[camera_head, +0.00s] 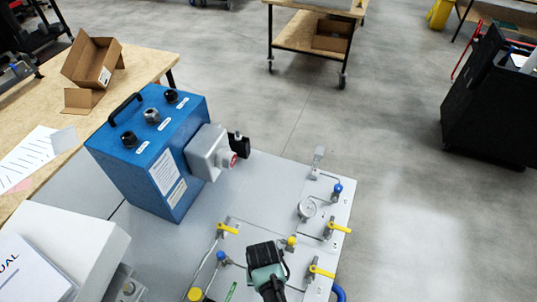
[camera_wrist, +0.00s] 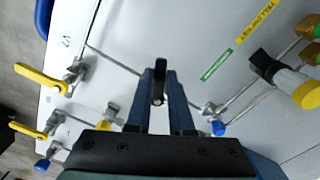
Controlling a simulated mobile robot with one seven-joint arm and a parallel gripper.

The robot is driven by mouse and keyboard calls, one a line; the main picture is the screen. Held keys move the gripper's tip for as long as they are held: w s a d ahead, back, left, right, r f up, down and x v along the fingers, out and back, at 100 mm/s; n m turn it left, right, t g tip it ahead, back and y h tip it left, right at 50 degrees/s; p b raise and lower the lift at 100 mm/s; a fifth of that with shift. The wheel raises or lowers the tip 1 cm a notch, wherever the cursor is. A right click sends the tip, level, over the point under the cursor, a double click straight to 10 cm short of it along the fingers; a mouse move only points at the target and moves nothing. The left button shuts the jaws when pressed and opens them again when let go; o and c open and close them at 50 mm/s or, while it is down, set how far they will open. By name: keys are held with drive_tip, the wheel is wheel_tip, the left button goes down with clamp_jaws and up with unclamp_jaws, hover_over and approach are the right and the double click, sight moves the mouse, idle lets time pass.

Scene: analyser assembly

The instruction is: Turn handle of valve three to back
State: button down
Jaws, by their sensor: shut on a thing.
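My gripper (camera_wrist: 160,88) points down at a pale panel (camera_wrist: 120,25) with pipes and valves. Its fingers are shut on a narrow dark piece (camera_wrist: 159,78) in the wrist view; I cannot tell whether it is a valve handle. In the head view my gripper (camera_head: 266,258) is low in the middle, its fingertips hidden. Yellow valve handles show at upper left (camera_wrist: 40,78) and lower left (camera_wrist: 28,130) in the wrist view. The head view shows yellow handles at left (camera_head: 228,229), right (camera_head: 338,228) and lower right (camera_head: 321,271). I cannot tell which is valve three.
A blue box (camera_head: 150,150) with a grey connector housing (camera_head: 208,152) stands behind the panel at left. A yellow knob (camera_wrist: 308,94) stands at right in the wrist view. Floor is open at right.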

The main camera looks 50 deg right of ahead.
drive_tip(key=m, duration=0.2)
drive_tip(key=w+a+m, duration=0.1)
drive_tip(key=shift+m, duration=0.4)
drive_tip(key=m, duration=0.1)
drive_tip(key=w+m, duration=0.1)
drive_tip(key=m, duration=0.1)
drive_tip(key=shift+w+a+m+p, duration=0.15)
drive_tip(key=shift+a+m+p, duration=0.05)
drive_tip(key=shift+m+p, duration=0.1)
drive_tip(key=m, duration=0.1)
drive_tip(key=w+m, duration=0.1)
drive_tip(key=shift+m, duration=0.4)
drive_tip(key=m, duration=0.1)
drive_tip(key=w+m, duration=0.1)
drive_tip(key=m, duration=0.1)
drive_tip(key=shift+w+d+m, duration=0.1)
drive_tip(key=shift+w+m, duration=0.05)
drive_tip(key=shift+m, duration=0.15)
drive_tip(key=m, duration=0.1)
drive_tip(key=w+m+b, duration=0.1)
drive_tip(key=m, duration=0.1)
drive_tip(key=d+m, duration=0.1)
drive_tip(key=m, duration=0.1)
drive_tip(key=shift+w, duration=0.3)
drive_tip(key=shift+w+d+m+b, duration=0.15)
drive_tip(key=shift+d+m+b, duration=0.15)
drive_tip(key=shift+m, duration=0.9)
drive_tip(key=shift+w+d+m+b, duration=0.15)
drive_tip(key=shift+d+m, duration=0.2)
drive_tip(key=shift+m, duration=0.85)
